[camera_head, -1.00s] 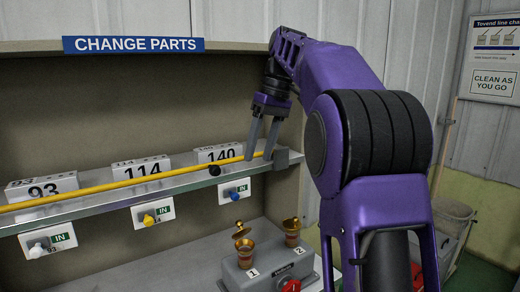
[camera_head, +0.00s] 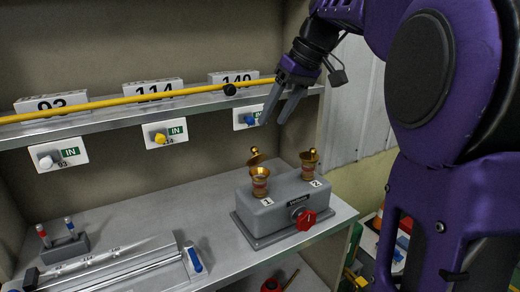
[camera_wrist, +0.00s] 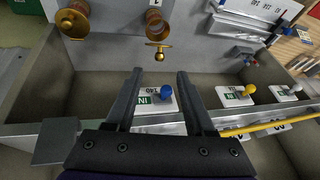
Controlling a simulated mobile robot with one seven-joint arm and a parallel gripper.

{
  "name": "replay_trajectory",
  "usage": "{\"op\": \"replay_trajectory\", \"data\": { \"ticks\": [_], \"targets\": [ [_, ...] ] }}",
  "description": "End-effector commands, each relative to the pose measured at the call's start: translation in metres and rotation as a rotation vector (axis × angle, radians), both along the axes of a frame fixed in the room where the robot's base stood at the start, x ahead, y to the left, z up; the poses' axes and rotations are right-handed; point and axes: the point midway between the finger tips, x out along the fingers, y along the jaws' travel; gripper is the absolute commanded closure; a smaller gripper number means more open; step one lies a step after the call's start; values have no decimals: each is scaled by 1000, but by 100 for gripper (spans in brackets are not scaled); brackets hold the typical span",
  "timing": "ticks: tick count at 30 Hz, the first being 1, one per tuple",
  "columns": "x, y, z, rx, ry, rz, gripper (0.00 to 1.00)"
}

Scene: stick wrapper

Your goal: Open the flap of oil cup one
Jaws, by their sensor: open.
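Oil cup one (camera_head: 260,185) is a brass cup beside the label 1 on a grey box. Its flap (camera_head: 254,155) stands raised and tilted above the rim in the head view. In the wrist view, the flap (camera_wrist: 158,50) shows apart from the cup's mouth (camera_wrist: 157,22). My gripper (camera_head: 275,121) is open and empty, above and behind the cups, near the blue knob under the shelf. In the wrist view my fingers (camera_wrist: 160,73) point toward the flap with a visible gap and do not touch it.
Oil cup two (camera_head: 308,168) stands right of cup one. A red knob (camera_head: 305,219) is on the box front. A shelf (camera_head: 150,114) with a yellow rod (camera_head: 130,101) and number blocks runs behind. The bench (camera_head: 150,208) left of the box has clear room.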

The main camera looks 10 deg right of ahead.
Motion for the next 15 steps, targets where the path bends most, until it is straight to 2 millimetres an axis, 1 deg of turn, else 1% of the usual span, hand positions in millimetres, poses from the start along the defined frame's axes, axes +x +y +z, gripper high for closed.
{"op": "replay_trajectory", "data": {
  "ticks": [1, 6, 9, 15],
  "targets": [
    [3, 4, -14, 0, 3, 1, 46],
    [12, 17, -45, 0, 3, 1, 46],
    [16, 23, -60, -1, 4, 1, 46],
    [21, 29, -77, -1, 1, -1, 46]
  ]
}}
